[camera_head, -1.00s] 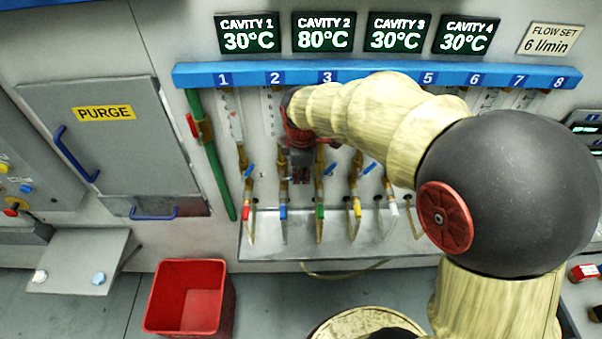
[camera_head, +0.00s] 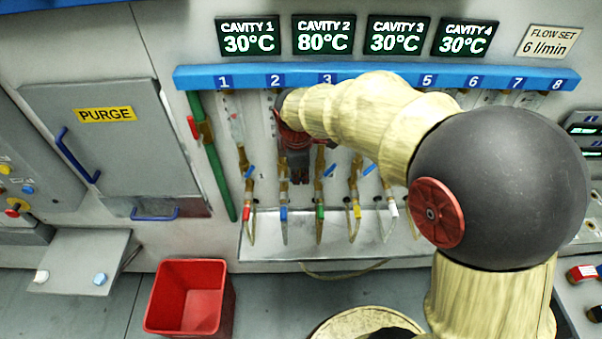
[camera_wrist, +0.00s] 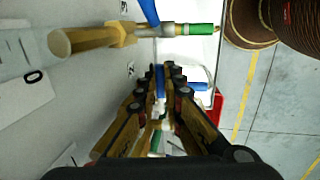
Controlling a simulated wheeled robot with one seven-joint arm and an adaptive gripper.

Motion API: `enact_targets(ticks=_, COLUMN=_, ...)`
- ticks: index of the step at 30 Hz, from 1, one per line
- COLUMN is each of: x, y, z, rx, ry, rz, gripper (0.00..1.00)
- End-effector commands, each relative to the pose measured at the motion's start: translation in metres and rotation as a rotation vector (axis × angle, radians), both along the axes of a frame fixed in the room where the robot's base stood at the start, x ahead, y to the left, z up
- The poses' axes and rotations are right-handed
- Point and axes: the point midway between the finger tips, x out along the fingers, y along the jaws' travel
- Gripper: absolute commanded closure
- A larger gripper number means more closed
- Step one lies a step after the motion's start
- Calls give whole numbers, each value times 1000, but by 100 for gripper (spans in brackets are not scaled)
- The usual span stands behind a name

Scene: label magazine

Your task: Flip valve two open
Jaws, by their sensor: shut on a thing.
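Valve two (camera_head: 283,190) is the brass valve under the number 2, with a blue-banded outlet (camera_head: 283,213). Its upper part is hidden behind my gripper (camera_head: 295,175) in the head view. In the wrist view my gripper (camera_wrist: 170,85) is shut on the blue lever (camera_wrist: 159,78) of valve two, which shows between the fingertips. The blue band (camera_wrist: 200,87) lies just beyond the fingers. The lever's exact angle is hard to tell.
The green-banded valve three (camera_head: 320,190) stands close on the right, its blue lever (camera_wrist: 148,10) near my fingers in the wrist view. The red-banded valve one (camera_head: 247,190) is on the left. A drip tray (camera_head: 262,244) runs below. A red bin (camera_head: 188,298) stands on the floor.

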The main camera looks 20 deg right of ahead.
Motion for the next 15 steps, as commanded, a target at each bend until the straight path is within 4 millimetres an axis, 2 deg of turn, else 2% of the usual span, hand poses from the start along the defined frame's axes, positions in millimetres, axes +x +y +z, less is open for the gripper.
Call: enact_targets(ticks=15, x=5, y=17, z=21, rx=-370, ry=120, rz=6, gripper=100)
